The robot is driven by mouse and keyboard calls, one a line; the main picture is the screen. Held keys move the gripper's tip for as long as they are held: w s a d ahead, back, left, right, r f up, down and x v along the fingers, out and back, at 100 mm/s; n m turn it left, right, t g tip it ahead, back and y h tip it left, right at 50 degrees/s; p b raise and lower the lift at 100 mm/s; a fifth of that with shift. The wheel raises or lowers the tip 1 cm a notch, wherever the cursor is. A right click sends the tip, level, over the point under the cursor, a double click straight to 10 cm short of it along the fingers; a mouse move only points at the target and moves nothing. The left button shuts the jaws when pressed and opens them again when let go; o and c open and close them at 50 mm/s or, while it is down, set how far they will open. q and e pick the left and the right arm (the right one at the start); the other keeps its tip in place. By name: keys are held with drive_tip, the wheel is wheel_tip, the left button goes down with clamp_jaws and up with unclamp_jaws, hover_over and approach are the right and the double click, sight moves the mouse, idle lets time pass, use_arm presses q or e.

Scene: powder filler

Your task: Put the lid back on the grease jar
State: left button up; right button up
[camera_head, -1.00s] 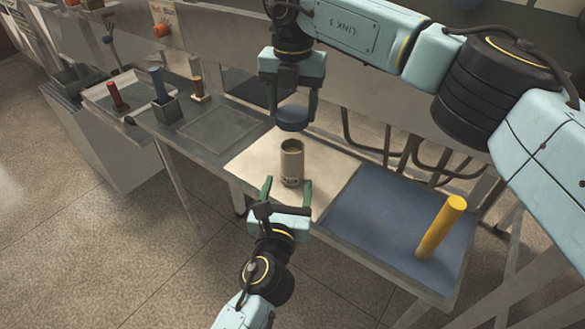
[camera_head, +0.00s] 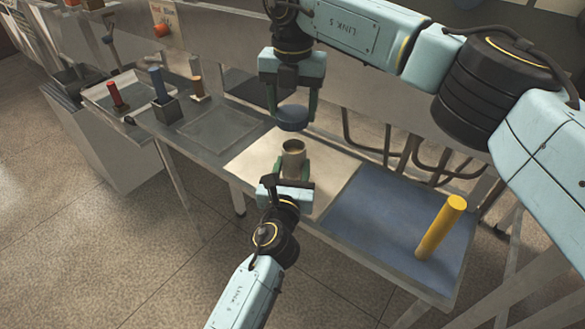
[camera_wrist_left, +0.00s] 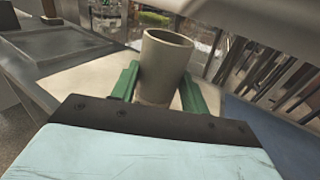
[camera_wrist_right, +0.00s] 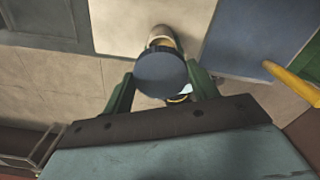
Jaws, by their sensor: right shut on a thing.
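The open grease jar (camera_head: 293,152), a beige cylinder, stands upright on the pale mat (camera_head: 335,176). My left gripper (camera_head: 291,172) is around its lower part with one finger on each side. In the left wrist view the jar (camera_wrist_left: 163,68) stands between the green fingers, with a small gap visible, so the fingers look open. The round blue lid (camera_head: 292,117) is held level between the fingers of my right gripper (camera_head: 292,106), above the jar and apart from it. In the right wrist view the lid (camera_wrist_right: 161,72) partly hides the jar (camera_wrist_right: 162,36).
A yellow cylinder (camera_head: 440,228) stands on the blue mat (camera_head: 385,215) at the right. A red-handled tool (camera_head: 117,97), a blue-handled tool (camera_head: 158,85) and an orange-topped item (camera_head: 198,86) stand at the left. A grey tray-like panel (camera_head: 216,130) lies left of the pale mat.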

use_arm(q)
drive_tip(key=c, duration=0.7)
drive_tip(key=shift+c, duration=0.2)
use_arm(e)
drive_tip(key=f, duration=0.5)
drive_tip(key=shift+d, duration=0.2)
drive_tip(key=shift+f, duration=0.15)
drive_tip(key=shift+f, duration=0.75)
use_arm(q)
clamp_jaws()
use_arm(e)
drive_tip(key=shift+f, duration=0.6)
